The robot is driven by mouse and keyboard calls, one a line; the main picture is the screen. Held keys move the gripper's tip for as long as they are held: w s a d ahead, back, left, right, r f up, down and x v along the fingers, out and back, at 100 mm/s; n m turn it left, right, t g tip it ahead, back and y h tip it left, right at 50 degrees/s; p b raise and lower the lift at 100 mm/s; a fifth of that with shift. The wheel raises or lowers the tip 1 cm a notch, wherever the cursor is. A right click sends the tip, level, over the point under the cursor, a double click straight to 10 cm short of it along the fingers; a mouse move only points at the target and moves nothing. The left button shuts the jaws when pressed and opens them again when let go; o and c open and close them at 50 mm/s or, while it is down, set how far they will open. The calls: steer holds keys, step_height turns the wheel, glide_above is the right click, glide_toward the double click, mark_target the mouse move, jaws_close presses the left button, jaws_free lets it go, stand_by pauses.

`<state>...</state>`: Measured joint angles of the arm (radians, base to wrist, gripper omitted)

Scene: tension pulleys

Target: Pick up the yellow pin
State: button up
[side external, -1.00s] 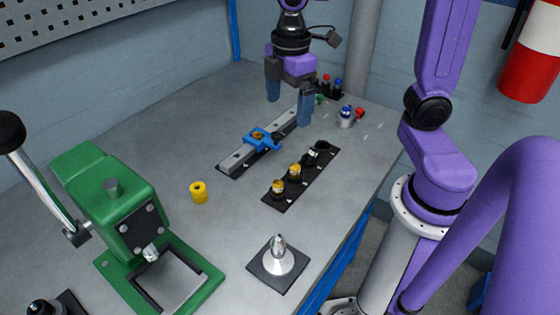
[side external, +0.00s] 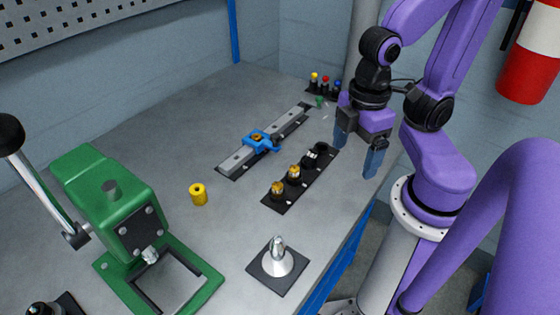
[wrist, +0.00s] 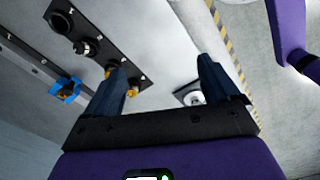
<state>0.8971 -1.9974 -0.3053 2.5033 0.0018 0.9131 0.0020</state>
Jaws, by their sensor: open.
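A small yellow-topped pin (side external: 314,78) stands at the left end of a row with a red-topped and a blue-topped pin in a dark holder at the back of the bench. My gripper (side external: 356,158) is at the bench's right edge, pointing down, well in front and to the right of that row. Its two blue fingers are apart with nothing between them, as the wrist view also shows (wrist: 160,72). The yellow pin does not show in the wrist view.
A black plate with several fittings (side external: 300,180) lies left of my gripper, beside a rail with a blue clamp (side external: 257,140). A yellow hollow cylinder (side external: 198,194), a green press (side external: 110,195) and a silver cone (side external: 278,260) stand nearer the camera. The back-left bench is clear.

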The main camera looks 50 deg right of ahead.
steer(key=c, duration=0.9)
steer(key=w+d+m+h, duration=0.35)
steer(key=w+m, duration=0.55)
steer(key=w, duration=0.5)
steer(key=w+d+m+h, duration=0.2)
steer(key=w+m+h, duration=0.2)
steer(key=w+m, duration=0.75)
steer(key=m+g+h, duration=0.6)
steer(key=m, duration=0.9)
glide_toward(314, 73)
steer(key=shift+y, duration=0.25)
steer(key=x, duration=0.5)
steer(key=shift+s, duration=0.1)
steer(key=shift+n+t, duration=0.25)
steer(key=shift+t, duration=0.15)
steer(key=shift+x, duration=2.7)
